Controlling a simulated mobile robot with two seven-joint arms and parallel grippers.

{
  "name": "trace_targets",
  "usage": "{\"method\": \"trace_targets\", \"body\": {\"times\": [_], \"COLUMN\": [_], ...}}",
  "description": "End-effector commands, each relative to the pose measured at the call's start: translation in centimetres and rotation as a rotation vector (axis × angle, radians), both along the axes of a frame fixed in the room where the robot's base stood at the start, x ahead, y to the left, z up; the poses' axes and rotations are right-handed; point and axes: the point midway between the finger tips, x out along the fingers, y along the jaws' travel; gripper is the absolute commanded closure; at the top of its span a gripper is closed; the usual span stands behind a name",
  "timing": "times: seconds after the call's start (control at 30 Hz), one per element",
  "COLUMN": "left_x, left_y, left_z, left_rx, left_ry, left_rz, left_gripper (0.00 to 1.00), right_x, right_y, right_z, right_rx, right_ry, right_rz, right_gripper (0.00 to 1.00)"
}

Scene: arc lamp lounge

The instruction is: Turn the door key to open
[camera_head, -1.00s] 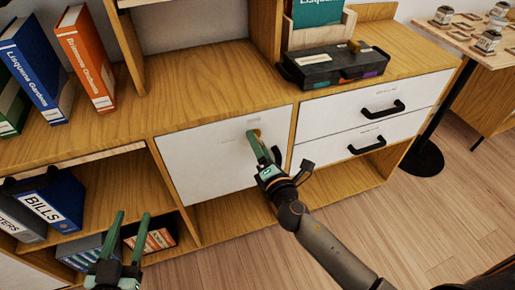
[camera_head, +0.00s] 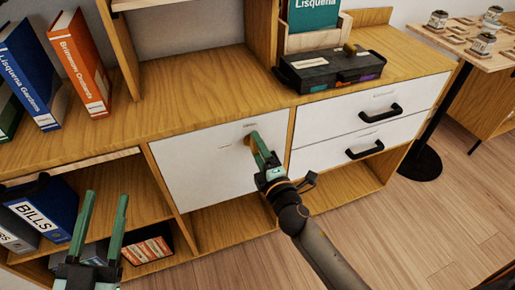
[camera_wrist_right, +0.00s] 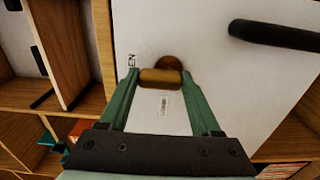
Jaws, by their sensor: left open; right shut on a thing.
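The white cabinet door (camera_head: 195,170) is shut, flush in the wooden sideboard. A brass key (camera_wrist_right: 160,78) sits in a round brass lock (camera_wrist_right: 168,62) near the door's top right corner; its brass also shows in the head view (camera_head: 248,140). My right gripper (camera_head: 255,136) is shut on the key, one green finger on each side of its bow, which lies crosswise between the fingertips in the right wrist view. Small dark lettering shows beside the lock, only partly readable. My left gripper (camera_head: 106,197) is open and empty, in front of the lower left shelves.
Two white drawers with black handles (camera_head: 380,113) are right of the door. A dark case (camera_head: 330,70) lies on the sideboard top. Binders (camera_head: 75,55) stand at the upper left, a blue one (camera_head: 50,205) below. A table (camera_head: 470,40) with jars is at the right.

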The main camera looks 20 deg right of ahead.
Motion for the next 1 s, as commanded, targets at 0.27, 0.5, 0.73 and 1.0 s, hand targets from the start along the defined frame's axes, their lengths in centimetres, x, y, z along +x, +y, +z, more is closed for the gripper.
{"method": "trace_targets", "body": {"times": [0.27, 0.5, 0.73, 1.0], "left_x": [-0.01, -0.02, -0.02, 0.01], "left_y": [-0.01, 0.0, -0.01, 0.0], "left_z": [0.09, 0.12, 0.13, 0.12], "left_rx": [0.0, 0.0, 0.0, -0.001], "left_ry": [-0.003, -0.004, -0.004, -0.002], "left_rz": [0.0, -0.001, -0.001, 0.0], "left_gripper": [0.5, 0.5, 0.5, 0.5], "right_x": [-0.01, 0.0, 0.0, 0.07], "right_y": [0.02, 0.02, 0.01, -0.12], "right_z": [-0.01, -0.01, 0.0, 0.01], "right_rx": [0.01, 0.008, 0.006, 0.005], "right_ry": [0.001, 0.001, 0.0, 0.0], "right_rz": [0.0, 0.0, 0.0, 0.0], "right_gripper": [0.91, 0.18, 0.05, 0.05]}}
